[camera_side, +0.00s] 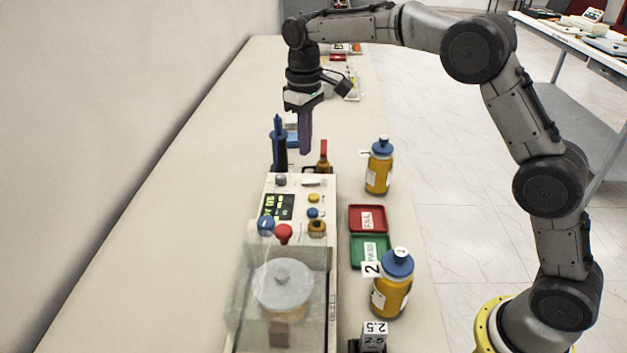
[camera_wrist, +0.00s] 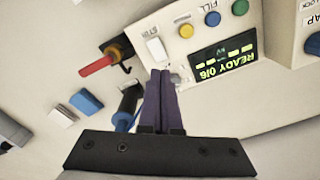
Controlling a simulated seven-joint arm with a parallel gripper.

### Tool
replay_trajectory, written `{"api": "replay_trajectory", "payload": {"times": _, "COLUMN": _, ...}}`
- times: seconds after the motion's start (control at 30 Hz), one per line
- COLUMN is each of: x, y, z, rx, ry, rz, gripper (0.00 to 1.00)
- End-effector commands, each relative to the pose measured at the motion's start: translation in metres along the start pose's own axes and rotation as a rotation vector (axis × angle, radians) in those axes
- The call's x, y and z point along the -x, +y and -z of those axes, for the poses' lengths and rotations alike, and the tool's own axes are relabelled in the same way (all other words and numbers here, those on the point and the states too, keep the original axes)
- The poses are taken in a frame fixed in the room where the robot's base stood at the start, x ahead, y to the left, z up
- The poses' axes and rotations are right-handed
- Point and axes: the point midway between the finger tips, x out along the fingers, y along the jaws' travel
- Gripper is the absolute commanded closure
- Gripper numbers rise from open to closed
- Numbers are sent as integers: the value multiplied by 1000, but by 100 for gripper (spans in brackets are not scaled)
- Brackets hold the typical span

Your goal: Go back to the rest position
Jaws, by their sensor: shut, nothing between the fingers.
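My gripper (camera_side: 305,148) is shut and empty, pointing down above the bench behind the control panel of the tester. In the wrist view its purple fingers (camera_wrist: 160,78) are together, with their tips over the panel's edge near a white switch. The tester (camera_side: 325,230) is a pale box with a display, coloured buttons and a clear-covered chamber holding a round vessel (camera_side: 283,288). The display (camera_wrist: 222,58) reads READY in the wrist view. A blue-handled probe (camera_side: 279,145) and a red-handled one (camera_side: 323,152) stand at the tester's far end.
Two yellow bottles with blue caps, a far one (camera_side: 379,168) and a near one (camera_side: 392,285), stand right of the tester. A red FAIL tray (camera_side: 368,218) and a green tray (camera_side: 369,250) lie between them. A block marked 2.5 (camera_side: 374,338) is at the front. The bench's left side is clear.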

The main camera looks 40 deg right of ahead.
Motion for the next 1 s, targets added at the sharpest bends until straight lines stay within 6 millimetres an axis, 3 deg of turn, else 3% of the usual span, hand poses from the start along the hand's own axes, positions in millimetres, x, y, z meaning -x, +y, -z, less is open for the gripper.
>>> {"api": "replay_trajectory", "payload": {"times": 0.07, "x": 9, "y": 2, "z": -1, "rx": -4, "ry": 18, "rz": -3, "gripper": 100}}
{"api": "replay_trajectory", "payload": {"times": 0.17, "x": 41, "y": 5, "z": -7, "rx": -12, "ry": 76, "rz": -12, "gripper": 100}}
{"api": "replay_trajectory", "payload": {"times": 0.23, "x": 67, "y": 6, "z": -22, "rx": -19, "ry": 115, "rz": -19, "gripper": 100}}
{"api": "replay_trajectory", "payload": {"times": 0.4, "x": 120, "y": 5, "z": -81, "rx": -43, "ry": 204, "rz": -35, "gripper": 100}}
{"api": "replay_trajectory", "payload": {"times": 0.53, "x": 144, "y": 1, "z": -132, "rx": -68, "ry": 268, "rz": -47, "gripper": 100}}
{"api": "replay_trajectory", "payload": {"times": 0.77, "x": 149, "y": -10, "z": -224, "rx": -121, "ry": 375, "rz": -65, "gripper": 100}}
{"api": "replay_trajectory", "payload": {"times": 0.87, "x": 137, "y": -17, "z": -262, "rx": -147, "ry": 418, "rz": -71, "gripper": 100}}
{"api": "replay_trajectory", "payload": {"times": 1.0, "x": 105, "y": -26, "z": -312, "rx": -184, "ry": 468, "rz": -76, "gripper": 100}}
